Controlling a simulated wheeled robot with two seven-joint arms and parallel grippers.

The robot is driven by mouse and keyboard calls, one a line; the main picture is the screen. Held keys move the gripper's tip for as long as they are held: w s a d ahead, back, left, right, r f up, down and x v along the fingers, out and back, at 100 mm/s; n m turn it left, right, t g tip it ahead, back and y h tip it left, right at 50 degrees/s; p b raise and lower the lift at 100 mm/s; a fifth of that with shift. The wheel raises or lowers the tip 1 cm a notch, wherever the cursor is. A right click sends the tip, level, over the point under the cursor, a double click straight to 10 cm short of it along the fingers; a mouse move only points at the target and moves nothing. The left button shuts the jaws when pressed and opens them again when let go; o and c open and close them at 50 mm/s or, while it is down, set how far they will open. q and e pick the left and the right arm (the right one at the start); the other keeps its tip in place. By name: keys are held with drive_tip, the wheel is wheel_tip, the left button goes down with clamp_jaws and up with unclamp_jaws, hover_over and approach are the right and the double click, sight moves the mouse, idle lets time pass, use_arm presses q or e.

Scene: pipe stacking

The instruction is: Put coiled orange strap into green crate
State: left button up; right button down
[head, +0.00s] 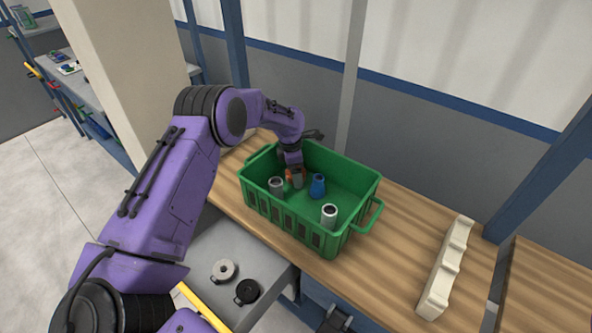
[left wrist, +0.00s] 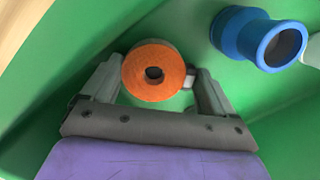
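The coiled orange strap (head: 297,178) is inside the green crate (head: 290,234), seen from above as a ring in the left wrist view (left wrist: 153,54). My left gripper (left wrist: 158,82) reaches down into the crate, with one finger on each side of the strap. The fingers appear closed against its sides. The arm partly hides the strap in the head view. Whether the strap touches the crate floor cannot be told. My right gripper cannot be made out.
The crate also holds a blue pipe piece (head: 318,187) and grey pipe pieces (head: 276,186) (head: 329,214). A cream notched rack (head: 446,268) lies on the wooden table (head: 400,231) at right.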

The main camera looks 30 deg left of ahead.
use_arm(q)
drive_tip(key=shift+o, duration=0.5)
drive_tip(key=shift+w+r, duration=0.1)
drive_tip(key=shift+r, duration=0.25)
wheel_tip(320, 180, up, 12)
drive_tip(key=s+a+b, duration=0.1)
drive_tip(key=shift+f, duration=0.25)
